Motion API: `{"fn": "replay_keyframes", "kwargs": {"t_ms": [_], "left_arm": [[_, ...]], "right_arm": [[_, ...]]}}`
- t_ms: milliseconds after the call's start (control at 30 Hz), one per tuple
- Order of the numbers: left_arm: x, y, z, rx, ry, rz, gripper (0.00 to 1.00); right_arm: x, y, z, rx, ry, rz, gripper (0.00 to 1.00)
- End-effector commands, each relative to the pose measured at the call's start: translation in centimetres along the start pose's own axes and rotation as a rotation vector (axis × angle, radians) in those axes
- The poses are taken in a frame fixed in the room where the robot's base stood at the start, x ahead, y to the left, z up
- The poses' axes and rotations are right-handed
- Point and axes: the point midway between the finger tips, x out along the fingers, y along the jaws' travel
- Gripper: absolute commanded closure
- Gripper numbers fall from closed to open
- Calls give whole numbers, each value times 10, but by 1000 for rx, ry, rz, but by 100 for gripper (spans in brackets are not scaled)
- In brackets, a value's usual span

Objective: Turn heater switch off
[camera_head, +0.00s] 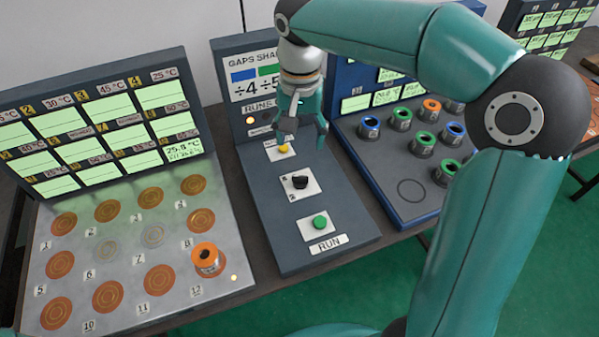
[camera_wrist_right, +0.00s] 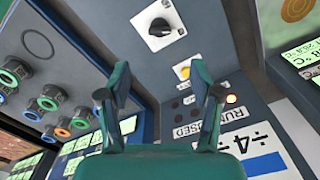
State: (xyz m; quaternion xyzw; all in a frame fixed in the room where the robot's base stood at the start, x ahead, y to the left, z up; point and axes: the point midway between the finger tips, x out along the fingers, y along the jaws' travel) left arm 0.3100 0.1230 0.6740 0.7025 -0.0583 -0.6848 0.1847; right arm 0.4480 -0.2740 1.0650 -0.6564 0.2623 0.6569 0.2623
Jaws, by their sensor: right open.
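The grey centre console (camera_head: 345,195) carries a yellow control (camera_head: 283,148), a black rotary knob (camera_head: 299,182) on a white plate and a green button (camera_head: 319,222) marked RUN. The small labels are too blurred to tell which is the heater switch. My right gripper (camera_head: 302,138) is open and empty, pointing down above the console near the yellow control. In the right wrist view the yellow control (camera_wrist_right: 182,71) shows beyond the open fingers (camera_wrist_right: 160,85), and the black knob (camera_wrist_right: 160,28) lies farther up. I see no contact. My left gripper is out of view.
An orange lamp (camera_head: 249,120) glows on the console's upright panel. At left, a metal plate (camera_head: 115,245) has numbered round spots and an orange-topped piece (camera_head: 207,258). At right, a blue rack (camera_head: 385,200) holds several ringed pieces. My right arm spans the right side.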

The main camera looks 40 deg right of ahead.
Motion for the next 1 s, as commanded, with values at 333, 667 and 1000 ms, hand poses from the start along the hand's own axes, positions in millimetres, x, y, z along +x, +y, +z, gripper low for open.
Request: {"fn": "replay_keyframes", "kwargs": {"t_ms": [333, 667, 1000], "left_arm": [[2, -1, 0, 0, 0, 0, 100], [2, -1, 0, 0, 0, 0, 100], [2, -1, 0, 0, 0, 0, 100]], "right_arm": [[76, 1, 0, 1, -3, 4, 35], [112, 1, 0, 2, 0, 1, 35], [115, 0, 0, 1, 0, 0, 37]]}}
